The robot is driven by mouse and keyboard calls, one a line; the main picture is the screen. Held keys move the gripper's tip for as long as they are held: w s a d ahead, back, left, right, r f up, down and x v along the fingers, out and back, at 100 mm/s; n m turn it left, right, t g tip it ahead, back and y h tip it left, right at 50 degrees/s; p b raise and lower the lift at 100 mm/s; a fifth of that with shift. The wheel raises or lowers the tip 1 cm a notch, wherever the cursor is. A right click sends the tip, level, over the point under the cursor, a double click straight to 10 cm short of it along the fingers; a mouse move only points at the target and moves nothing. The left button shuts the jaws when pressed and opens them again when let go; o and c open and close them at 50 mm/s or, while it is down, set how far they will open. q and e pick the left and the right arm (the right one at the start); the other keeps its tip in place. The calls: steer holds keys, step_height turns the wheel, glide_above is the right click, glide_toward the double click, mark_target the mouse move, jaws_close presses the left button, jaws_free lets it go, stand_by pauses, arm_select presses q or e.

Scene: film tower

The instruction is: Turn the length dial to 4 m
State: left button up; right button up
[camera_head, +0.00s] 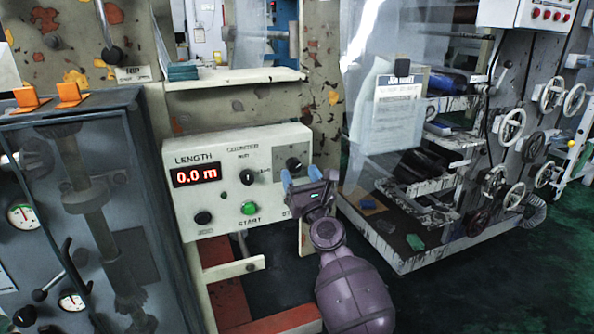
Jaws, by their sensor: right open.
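A cream control panel (222,160) stands left of centre. A dark knob on a grey plate (294,164) sits at the panel's right end. Another black knob (247,177) sits under the COUNTER label. I cannot tell from the lettering which one is the length dial. Contact with the knob cannot be made out. The gripper and wrist hide the panel's lower right corner. My left gripper is not in view.
The panel also has a green START button (249,208) and a black knob (203,217) at lower left. A glass-fronted cabinet (130,215) stands close on the left. A machine with several handwheels (512,125) is at right. Dark green floor (480,285) is clear at lower right.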

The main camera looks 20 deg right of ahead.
steer(key=shift+x, duration=1.1)
steer(key=shift+c, duration=0.2)
steer(key=c, duration=0.8)
steer(key=shift+c, duration=0.2)
steer(key=shift+n, duration=0.3)
